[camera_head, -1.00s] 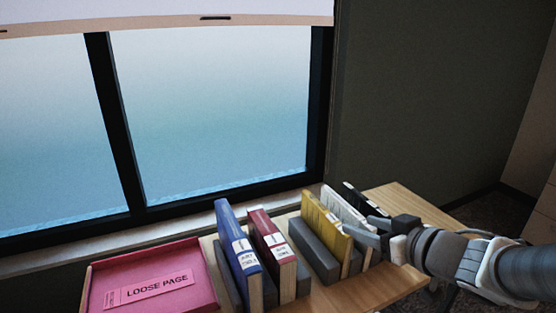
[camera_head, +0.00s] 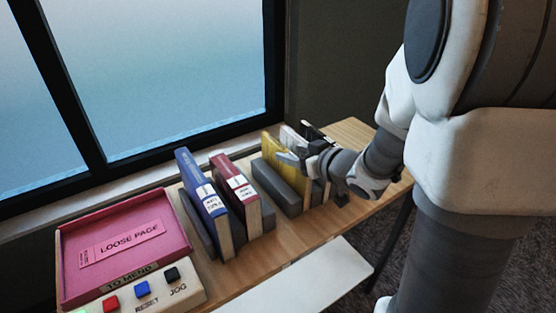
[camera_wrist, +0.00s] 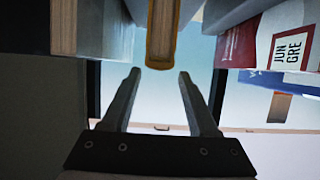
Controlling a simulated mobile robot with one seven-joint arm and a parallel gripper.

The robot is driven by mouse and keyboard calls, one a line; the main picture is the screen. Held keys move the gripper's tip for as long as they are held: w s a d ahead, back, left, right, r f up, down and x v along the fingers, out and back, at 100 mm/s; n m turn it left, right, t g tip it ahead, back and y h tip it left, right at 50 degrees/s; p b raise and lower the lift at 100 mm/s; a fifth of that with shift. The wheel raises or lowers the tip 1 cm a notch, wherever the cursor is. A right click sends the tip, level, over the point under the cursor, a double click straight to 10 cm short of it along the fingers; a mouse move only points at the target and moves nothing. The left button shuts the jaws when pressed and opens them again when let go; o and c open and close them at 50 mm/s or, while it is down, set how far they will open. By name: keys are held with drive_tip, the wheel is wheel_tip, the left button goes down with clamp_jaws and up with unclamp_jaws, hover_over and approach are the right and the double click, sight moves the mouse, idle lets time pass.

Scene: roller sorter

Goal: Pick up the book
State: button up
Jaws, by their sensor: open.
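Several books stand upright in a row on the wooden table. They are a blue book (camera_head: 203,200), a red book (camera_head: 236,190), a yellow book (camera_head: 270,150), a white book (camera_head: 290,138) and a black book at the far end, partly hidden. The frames do not mark which one is the task's book. My gripper (camera_head: 290,157) is at the yellow book, near its upper front end. In the wrist view, my gripper (camera_wrist: 160,75) is open and empty. The yellow book's narrow end (camera_wrist: 163,35) lines up with the gap, just beyond the fingertips. The red book (camera_wrist: 270,42) is at right.
Grey divider blocks (camera_head: 277,188) stand between the books. A pink tray (camera_head: 178,235) marked LOOSE PAGE is at left. A button panel (camera_head: 148,292) is in front of it. The window is behind the table. Neighbouring books stand close on both sides.

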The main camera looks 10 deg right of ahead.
sight(286, 150)
drive_tip(key=b+x, duration=0.1)
drive_tip(key=x, duration=0.4)
drive_tip(key=shift+w+d+f, duration=0.1)
drive_tip(key=shift+d, duration=0.05)
drive_tip(key=shift+c, duration=0.2)
clamp_jaws()
idle(1.1)
